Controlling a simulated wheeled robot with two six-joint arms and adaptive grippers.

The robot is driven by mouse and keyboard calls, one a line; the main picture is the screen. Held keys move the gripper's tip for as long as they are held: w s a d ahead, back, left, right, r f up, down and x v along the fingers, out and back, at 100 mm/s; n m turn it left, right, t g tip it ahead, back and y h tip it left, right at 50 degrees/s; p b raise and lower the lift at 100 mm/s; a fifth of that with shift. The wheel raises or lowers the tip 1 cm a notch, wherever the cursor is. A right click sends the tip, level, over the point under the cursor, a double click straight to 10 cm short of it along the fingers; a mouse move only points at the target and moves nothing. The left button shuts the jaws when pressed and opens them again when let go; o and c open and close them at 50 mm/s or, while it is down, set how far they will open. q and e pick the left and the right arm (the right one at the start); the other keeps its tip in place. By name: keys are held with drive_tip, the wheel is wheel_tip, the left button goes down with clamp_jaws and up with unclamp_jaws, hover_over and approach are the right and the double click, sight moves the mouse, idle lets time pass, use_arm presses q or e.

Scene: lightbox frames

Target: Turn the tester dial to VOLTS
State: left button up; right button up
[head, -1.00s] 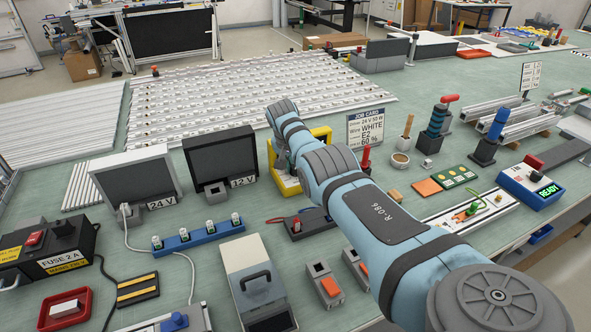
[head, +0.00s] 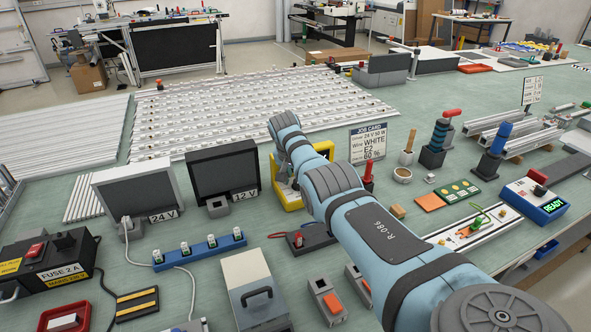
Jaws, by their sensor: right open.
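A yellow-cased device (head: 289,198), which looks like the tester, stands upright mid-bench in the head view. My right arm crosses in front of it, so only its yellow edges show. Its dial and any VOLTS mark are hidden. My right arm comes in from the lower right and its far end bends over the device. A small grey part of my right gripper (head: 282,167) shows below the wrist, in front of the yellow case. The gripper is open; its fingertips are mostly hidden, and I cannot tell whether it touches the dial. My left gripper is not in view.
Left of the yellow device stand two dark screens marked 12 V (head: 224,171) and 24 V (head: 137,188). A job card (head: 367,142) and a red-handled post (head: 368,178) stand to its right. A dark block with a red lead (head: 312,238) lies in front.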

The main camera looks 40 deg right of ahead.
drive_tip(key=v, duration=1.1)
drive_tip(key=shift+r, duration=0.2)
drive_tip(key=shift+s, duration=0.1)
drive_tip(key=s+d+r+n+t+y+p, duration=0.1)
drive_tip(key=s+d+r+n+p, duration=0.1)
drive_tip(key=s+d+n+p, duration=0.25)
drive_tip(key=w+f+n+b, duration=0.1)
drive_tip(key=w+f, duration=0.1)
drive_tip(key=f, duration=0.2)
drive_tip(key=w+f+n+y+b, duration=0.1)
drive_tip(key=w+f+n, duration=0.1)
drive_tip(key=f, duration=0.2)
drive_tip(key=w+f+n+t+b, duration=0.1)
drive_tip(key=w+f, duration=0.1)
drive_tip(key=f, duration=0.2)
drive_tip(key=shift+w+a+f+n+y, duration=0.15)
drive_tip(key=shift+w+f+n+y, duration=0.1)
drive_tip(key=shift+f+y, duration=0.15)
drive_tip(key=shift+f, duration=0.15)
drive_tip(key=shift+w+a, duration=0.1)
